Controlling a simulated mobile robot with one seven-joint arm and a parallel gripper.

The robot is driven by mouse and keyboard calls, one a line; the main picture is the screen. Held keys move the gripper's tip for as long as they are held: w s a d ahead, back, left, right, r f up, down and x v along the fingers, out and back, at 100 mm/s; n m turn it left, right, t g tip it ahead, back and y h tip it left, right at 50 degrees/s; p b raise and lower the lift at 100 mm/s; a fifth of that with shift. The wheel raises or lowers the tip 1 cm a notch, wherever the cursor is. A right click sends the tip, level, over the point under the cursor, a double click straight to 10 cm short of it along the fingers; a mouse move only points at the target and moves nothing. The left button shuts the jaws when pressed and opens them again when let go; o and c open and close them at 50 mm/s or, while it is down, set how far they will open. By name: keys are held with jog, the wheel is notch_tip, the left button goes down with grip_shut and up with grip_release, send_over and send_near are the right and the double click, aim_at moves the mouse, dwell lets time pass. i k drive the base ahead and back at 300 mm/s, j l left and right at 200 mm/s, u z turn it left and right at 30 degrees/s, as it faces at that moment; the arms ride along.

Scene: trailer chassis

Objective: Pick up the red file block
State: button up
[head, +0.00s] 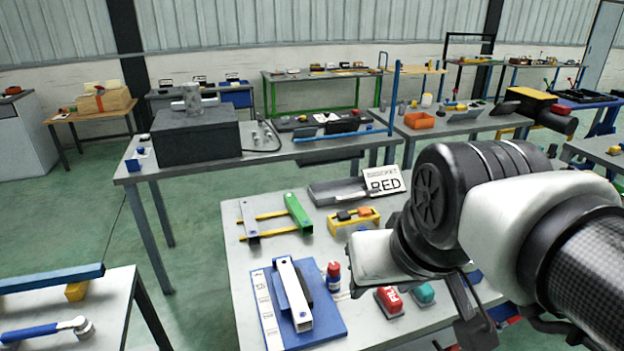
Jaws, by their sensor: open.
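A small red block (389,301) with a white marking on top lies on the near table, and I take it as the red file block. My gripper (462,318) hangs at the right side of this table, to the right of the red block and apart from it. Its dark fingers are partly hidden by my arm, and I see nothing held between them. A teal block (424,293) lies between the red block and my gripper.
The near table (250,200) also holds a blue plate (325,325) with a white bar, a red-and-blue bottle (333,276), a yellow holder (353,222), a green bar (298,213), and a grey tray (330,192) beside a "RED" card (384,182). Other workbenches stand behind.

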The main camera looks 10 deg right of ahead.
aim_at(391, 306)
jog(key=i+l+z, duration=0.2)
jog(key=l, duration=0.15)
jog(key=l+z, duration=0.25)
jog(key=l, duration=0.15)
jog(key=i+l+z, duration=0.2)
jog(key=l, duration=0.15)
jog(key=k, duration=0.05)
